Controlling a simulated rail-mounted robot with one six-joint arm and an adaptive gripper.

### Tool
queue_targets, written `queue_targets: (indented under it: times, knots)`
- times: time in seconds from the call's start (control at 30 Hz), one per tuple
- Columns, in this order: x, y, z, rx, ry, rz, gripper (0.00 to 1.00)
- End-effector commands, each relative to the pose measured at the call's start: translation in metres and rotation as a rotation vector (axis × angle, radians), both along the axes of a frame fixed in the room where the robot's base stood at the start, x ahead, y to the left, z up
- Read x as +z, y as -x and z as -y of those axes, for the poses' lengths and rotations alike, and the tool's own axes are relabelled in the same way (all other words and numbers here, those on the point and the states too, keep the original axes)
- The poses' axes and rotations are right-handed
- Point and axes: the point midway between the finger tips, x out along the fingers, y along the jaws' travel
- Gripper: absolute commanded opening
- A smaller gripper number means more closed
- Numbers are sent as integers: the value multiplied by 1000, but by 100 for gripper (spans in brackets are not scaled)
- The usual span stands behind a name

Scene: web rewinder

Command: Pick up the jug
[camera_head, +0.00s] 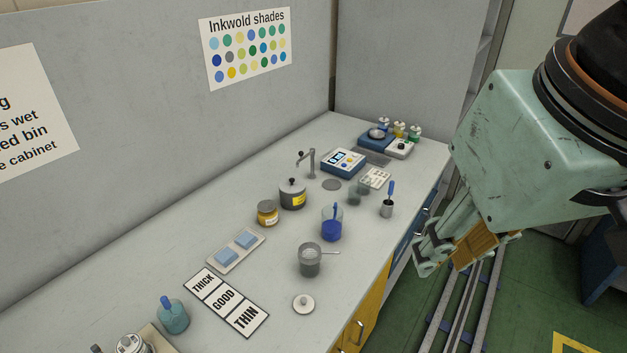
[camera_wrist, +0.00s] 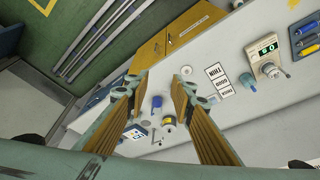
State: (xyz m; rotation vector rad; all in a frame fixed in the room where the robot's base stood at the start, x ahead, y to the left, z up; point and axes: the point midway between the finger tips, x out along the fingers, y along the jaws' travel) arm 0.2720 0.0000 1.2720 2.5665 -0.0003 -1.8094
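A clear jug-like vessel (camera_head: 331,229) with dark blue ink stands upright on the grey worktop, with a blue handle sticking up from it. It seems to show in the wrist view as a blue spot (camera_wrist: 157,102) between my fingers, farther off. A grey pot (camera_head: 309,262) with a thin handle or spoon at its rim stands in front of it. My gripper (camera_head: 432,252) hangs beyond the worktop's right edge, over the floor, apart from everything. In the wrist view my gripper (camera_wrist: 156,85) has its two fingers wide apart with nothing held.
A THICK/GOOD/THIN card (camera_head: 227,302), a white lid (camera_head: 303,304) and a teal vessel (camera_head: 173,317) lie nearer. Floor rails (camera_head: 468,309) run alongside.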

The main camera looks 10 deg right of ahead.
Motion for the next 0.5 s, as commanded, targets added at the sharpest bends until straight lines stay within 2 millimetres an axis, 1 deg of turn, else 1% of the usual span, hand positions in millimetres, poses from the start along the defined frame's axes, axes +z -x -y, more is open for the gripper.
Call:
queue_targets:
  times: [0.27, 0.37, 0.5]
  knots:
    - [1, -1, 0, -1, 0, -1, 22]
    - [2, -5, 0, -5, -2, -3, 22]
    - [5, -15, 0, -13, -5, -10, 22]
